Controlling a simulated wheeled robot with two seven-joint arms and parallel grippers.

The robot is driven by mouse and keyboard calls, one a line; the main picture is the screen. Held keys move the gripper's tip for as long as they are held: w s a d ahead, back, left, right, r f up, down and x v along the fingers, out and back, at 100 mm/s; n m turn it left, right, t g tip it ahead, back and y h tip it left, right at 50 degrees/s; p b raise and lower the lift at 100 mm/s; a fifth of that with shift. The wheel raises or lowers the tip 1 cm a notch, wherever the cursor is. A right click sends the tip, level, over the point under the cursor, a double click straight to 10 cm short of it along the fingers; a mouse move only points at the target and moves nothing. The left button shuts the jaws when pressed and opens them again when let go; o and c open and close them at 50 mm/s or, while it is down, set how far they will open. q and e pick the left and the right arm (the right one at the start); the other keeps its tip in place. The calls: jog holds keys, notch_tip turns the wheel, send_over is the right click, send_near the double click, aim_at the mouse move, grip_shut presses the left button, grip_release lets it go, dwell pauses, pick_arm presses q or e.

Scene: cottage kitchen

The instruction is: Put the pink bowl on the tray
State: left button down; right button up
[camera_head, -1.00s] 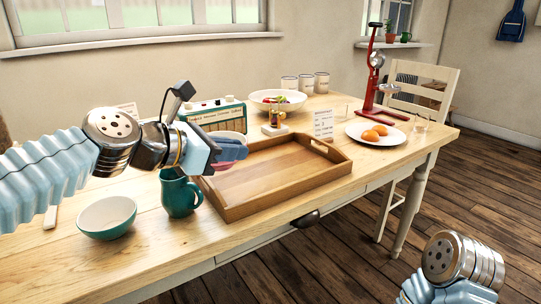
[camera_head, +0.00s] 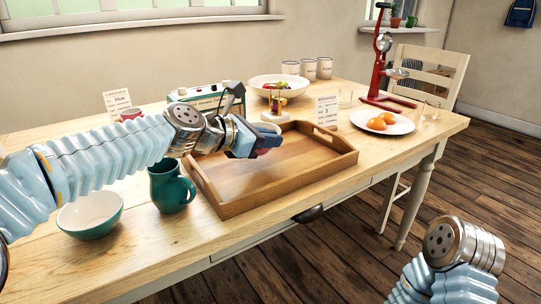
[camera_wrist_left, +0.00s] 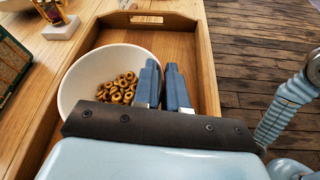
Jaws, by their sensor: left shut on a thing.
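The bowl (camera_wrist_left: 78,82) looks pale inside and holds several small brown rings in the left wrist view. My left gripper (camera_head: 262,143) is shut on its right rim, and the two blue fingers (camera_wrist_left: 162,80) show there in the left wrist view. The bowl is over the left part of the wooden tray (camera_wrist_left: 207,70); I cannot tell whether it touches the tray floor. In the head view the gripper and arm hide most of the bowl. The tray (camera_head: 280,185) lies on the table, its floor otherwise bare. My right gripper is out of frame; only that arm shows.
A teal mug (camera_head: 171,190) stands just left of the tray, with a green bowl (camera_head: 88,216) farther left. An egg plate (camera_head: 361,120) is right of the tray.

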pick_arm(q)
jog(key=f, duration=0.1)
jog(key=f+b, duration=0.1)
jog(key=f, duration=0.2)
jog(key=shift+w+d+b, duration=0.2)
jog(key=shift+w+b, duration=0.1)
jog(key=shift+b, duration=0.1)
jog(key=c, duration=1.2)
grip_release()
jog(key=shift+o, duration=0.2)
jog(key=v, duration=0.7)
jog(key=shift+s+a+r, duration=0.15)
jog(key=shift+s+a, duration=0.05)
